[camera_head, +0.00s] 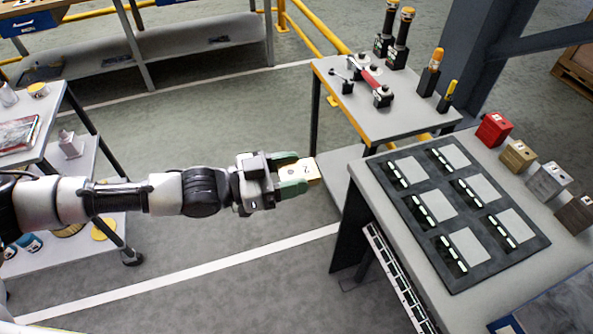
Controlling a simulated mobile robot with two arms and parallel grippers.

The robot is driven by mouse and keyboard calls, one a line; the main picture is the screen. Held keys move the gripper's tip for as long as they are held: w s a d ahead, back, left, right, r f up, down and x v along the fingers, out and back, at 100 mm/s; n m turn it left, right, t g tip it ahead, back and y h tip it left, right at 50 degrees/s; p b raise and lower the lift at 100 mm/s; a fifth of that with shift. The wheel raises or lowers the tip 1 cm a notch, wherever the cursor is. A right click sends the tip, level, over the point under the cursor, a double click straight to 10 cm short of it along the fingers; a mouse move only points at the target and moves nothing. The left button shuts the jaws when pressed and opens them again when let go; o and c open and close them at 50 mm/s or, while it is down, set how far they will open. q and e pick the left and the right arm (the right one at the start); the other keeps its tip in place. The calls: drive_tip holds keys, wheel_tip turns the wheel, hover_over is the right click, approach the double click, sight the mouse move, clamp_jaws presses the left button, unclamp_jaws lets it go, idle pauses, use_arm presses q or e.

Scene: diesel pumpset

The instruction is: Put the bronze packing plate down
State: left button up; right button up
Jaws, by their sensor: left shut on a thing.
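My left gripper (297,175) is shut on a small yellowish-tan piece, the bronze packing plate (313,172), which has a dark mark like a 2 on its face. The greenish fingers grip it from both sides and cover part of it. It is held in the air over the floor, left of the grey workbench (376,189), touching neither bench in this view. My right gripper is not in view.
On the workbench lies a dark mat (412,187) with several light square panels. Red (494,129), tan (517,156), silver (547,181) and brown (576,213) blocks line its far edge. A smaller table (357,108) holds tools. A shelf cart (85,160) stands left.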

use_arm(q)
drive_tip(key=shift+s+a+m+g+h, duration=0.15)
drive_tip(key=shift+a+m+g, duration=0.25)
drive_tip(key=shift+g, duration=0.35)
drive_tip(key=shift+s+a+m+g+h, duration=0.1)
drive_tip(key=shift+a+m+g, duration=0.1)
drive_tip(key=shift+m+g, duration=0.45)
drive_tip(key=shift+s+a+m+g+h, duration=0.15)
drive_tip(key=shift+a+m+g, duration=0.2)
drive_tip(key=shift+g, duration=0.45)
drive_tip(key=shift+d, duration=0.1)
